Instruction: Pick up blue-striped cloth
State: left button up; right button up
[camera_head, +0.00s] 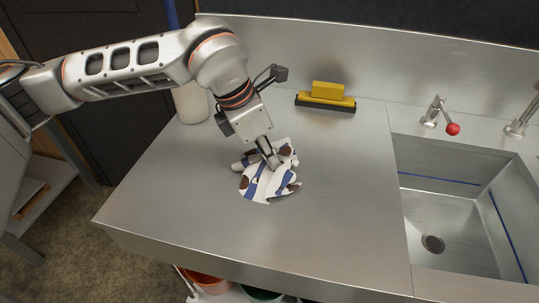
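The blue-striped cloth (258,188) lies crumpled on the steel counter, left of the sink. It is white with blue stripes and some brown patches. My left gripper (272,162) reaches down onto the cloth's upper part from above. Its fingertips are at or in the folds, and the cloth partly hides them. I cannot tell whether the fingers are closed on the fabric. My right gripper is not in view.
A yellow and black squeegee or brush (326,98) lies at the back of the steel counter (340,220). A pale cylindrical container (191,103) stands behind my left arm. The sink (450,215) and a red-knobbed tap (441,115) are right. The counter's front is clear.

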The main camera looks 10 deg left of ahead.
pick_arm(q)
grip_shut()
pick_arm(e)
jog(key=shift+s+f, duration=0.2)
pick_arm(q)
jog(key=shift+r, duration=0.15)
notch_tip(320, 180, up, 12)
jog(key=p, duration=0.6)
jog(key=shift+p, duration=0.4)
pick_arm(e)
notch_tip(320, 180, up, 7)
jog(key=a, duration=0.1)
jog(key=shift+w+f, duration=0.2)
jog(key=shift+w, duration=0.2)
